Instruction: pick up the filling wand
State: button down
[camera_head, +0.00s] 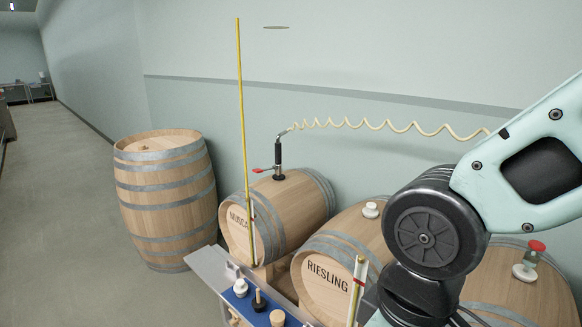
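The filling wand (278,156) looks to be the black upright handle with a red lever at its lower left. It stands on top of the barrel lettered "MUSC…" (285,205), at its upper side. A cream coiled hose (375,124) runs from its top to the right and passes behind my arm. Anything of the wand below the barrel's top is hidden. My arm fills the right side of the view, right of the wand and apart from it. My gripper is not in view.
A tall yellow stick (240,110) stands in front of the MUSC… barrel. The RIESLING barrel (320,278) and another barrel (520,290) lie to the right, partly behind my arm. An upright barrel (165,200) stands left. A blue tray (240,302) holds small stoppers. Floor at left is clear.

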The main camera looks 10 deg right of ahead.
aim_at(278, 176)
jog(key=u, duration=0.15)
jog(key=z, duration=2.35)
jog(key=u, duration=2.35)
jog(key=i+j+z, duration=0.15)
jog(key=z, duration=0.4)
jog(key=i+j+z, duration=0.15)
jog(key=j, duration=0.15)
jog(key=i+j+z, duration=0.15)
jog(key=j, duration=0.15)
jog(key=i+j+z, duration=0.15)
jog(key=j, duration=0.2)
jog(key=i+j+z, duration=0.15)
jog(key=j, duration=0.2)
jog(key=k, duration=0.05)
